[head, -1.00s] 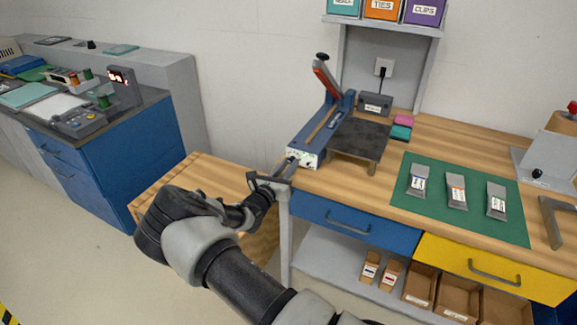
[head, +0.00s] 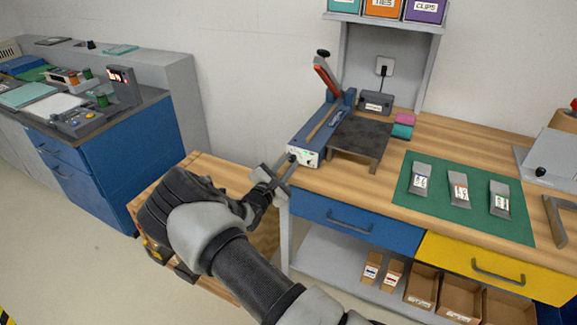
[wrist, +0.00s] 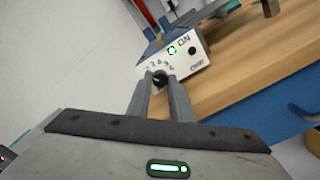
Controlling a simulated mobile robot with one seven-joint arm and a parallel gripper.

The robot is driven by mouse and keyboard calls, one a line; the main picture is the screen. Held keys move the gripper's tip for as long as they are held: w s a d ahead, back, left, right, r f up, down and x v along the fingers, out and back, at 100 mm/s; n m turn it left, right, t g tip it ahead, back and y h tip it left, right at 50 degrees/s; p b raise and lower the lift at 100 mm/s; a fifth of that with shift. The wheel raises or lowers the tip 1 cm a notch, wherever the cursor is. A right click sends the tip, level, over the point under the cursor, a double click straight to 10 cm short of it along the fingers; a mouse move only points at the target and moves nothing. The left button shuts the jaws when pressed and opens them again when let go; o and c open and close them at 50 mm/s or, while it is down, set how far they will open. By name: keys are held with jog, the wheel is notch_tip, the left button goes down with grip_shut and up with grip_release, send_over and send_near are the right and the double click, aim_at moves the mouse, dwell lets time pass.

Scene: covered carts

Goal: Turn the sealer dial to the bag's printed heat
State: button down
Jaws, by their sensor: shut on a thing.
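The heat sealer (head: 318,130) is a blue bench unit with its red-handled arm raised and a white front panel (head: 304,154). In the wrist view its panel (wrist: 181,57) looks tilted, with "ON", a green-ringed light and small numbers around the dark dial (wrist: 158,78). My gripper (head: 287,166) is at the panel, and in the wrist view its fingers (wrist: 160,86) are shut on the dial. The dial's pointer cannot be made out. Three grey bags (head: 421,178) (head: 460,189) (head: 500,198) lie on a green mat; their print is too small to read.
The green mat (head: 410,205) lies on the wooden bench right of the sealer's dark plate (head: 360,137). Pink and teal blocks (head: 403,124) sit behind it. Blue (head: 352,222) and yellow (head: 500,270) drawers are below. A blue cabinet (head: 135,145) stands at left.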

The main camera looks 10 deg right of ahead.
jog(key=m+b, duration=0.2)
jog(key=m, duration=0.2)
jog(key=shift+f, duration=0.15)
jog(key=shift+m+b, duration=0.7)
jog(key=shift+m, duration=0.6)
jog(key=c, duration=1.6)
grip_release()
jog(key=shift+s, duration=0.1)
jog(key=shift+a, duration=0.1)
